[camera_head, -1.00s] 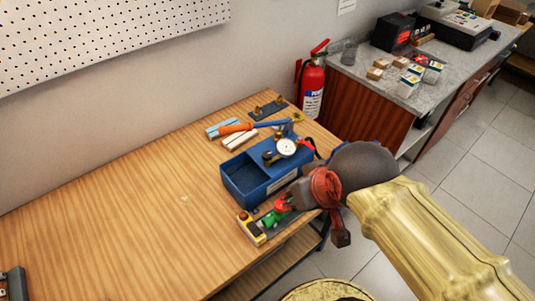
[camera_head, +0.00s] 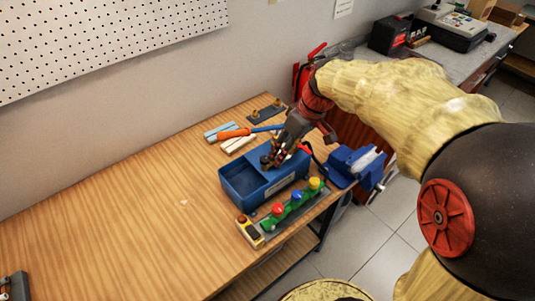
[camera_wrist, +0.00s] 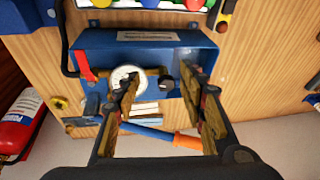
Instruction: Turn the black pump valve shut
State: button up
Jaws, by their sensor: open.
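The blue pump box (camera_head: 243,198) stands near the right end of the wooden bench, its open tank facing the left. In the wrist view the pump (camera_wrist: 186,46) shows a white dial gauge (camera_wrist: 126,76) and a small black valve knob (camera_wrist: 166,82) beside it. My gripper (camera_wrist: 162,90) is open, pointing at the pump, with one finger close to the gauge and the other to the right of the knob. The knob lies between the fingers in the picture; I see no contact. In the head view my gripper (camera_head: 284,150) covers the gauge and most of the valve.
A rail with coloured knobs (camera_head: 290,210) lies along the bench's front edge, near the pump. A blue vise (camera_head: 355,165) is to the right. An orange-handled tool (camera_head: 234,133) and pale bars (camera_head: 238,144) lie behind the pump. The bench's left side (camera_head: 130,210) is mostly clear.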

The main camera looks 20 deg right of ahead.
aim_at(265, 158)
jog(key=w+a+f+n, duration=0.1)
jog(key=n, duration=0.1)
jog(key=w+a+f+n+b, duration=0.1)
jog(key=w+f+n, duration=0.1)
jog(key=w+a+f+n+b, duration=0.1)
jog(key=shift+w+a+f+n+y, duration=0.15)
jog(key=shift+a+f+n+y, duration=0.2)
jog(key=shift+a+n+y, duration=0.05)
dwell(0.3)
jog(key=shift+c, duration=0.4)
grip_shut()
